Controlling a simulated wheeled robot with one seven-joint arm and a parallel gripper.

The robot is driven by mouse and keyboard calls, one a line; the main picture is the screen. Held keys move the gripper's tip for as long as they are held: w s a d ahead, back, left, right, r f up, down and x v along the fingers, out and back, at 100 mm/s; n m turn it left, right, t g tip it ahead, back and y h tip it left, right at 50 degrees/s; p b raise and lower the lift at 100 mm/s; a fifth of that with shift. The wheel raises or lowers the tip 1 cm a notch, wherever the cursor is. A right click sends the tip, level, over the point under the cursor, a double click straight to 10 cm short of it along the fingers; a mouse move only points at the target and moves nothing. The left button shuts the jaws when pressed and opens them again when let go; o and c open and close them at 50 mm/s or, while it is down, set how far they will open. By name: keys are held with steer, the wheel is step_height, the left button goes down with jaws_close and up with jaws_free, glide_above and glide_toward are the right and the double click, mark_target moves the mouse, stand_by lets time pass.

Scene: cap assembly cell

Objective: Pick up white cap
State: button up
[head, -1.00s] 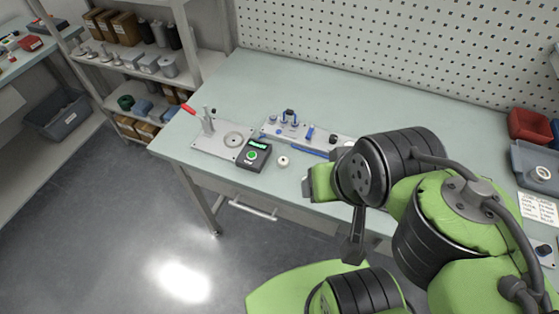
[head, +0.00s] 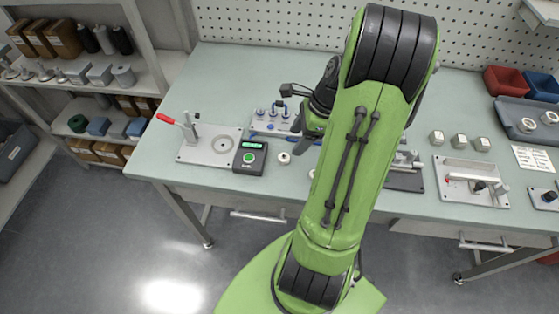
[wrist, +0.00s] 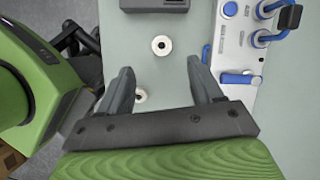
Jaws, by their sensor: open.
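Two small round white caps with dark centres lie on the pale green bench. In the wrist view, one white cap (wrist: 162,45) lies just ahead of the fingertips, and the other white cap (wrist: 140,96) lies by the left finger, partly hidden by it. The first also shows in the head view (head: 283,158), in front of the fixture; the second shows beside my arm (head: 312,173).
A black device with a green button (head: 249,157) stands left of the caps, beside a plate with a red-handled lever (head: 212,146). The fixture with blue clamps (wrist: 232,55) is close to the right finger. More fixtures (head: 470,183) and bins (head: 505,80) stand at right.

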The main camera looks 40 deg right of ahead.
mark_target(284, 156)
steer(key=b+x, duration=0.2)
steer(key=x, duration=0.6)
steer(key=shift+w+f+b, duration=0.3)
steer(key=shift+f, duration=0.05)
steer(key=shift+s, duration=0.1)
steer(key=shift+r, duration=0.1)
steer(key=c, duration=0.8)
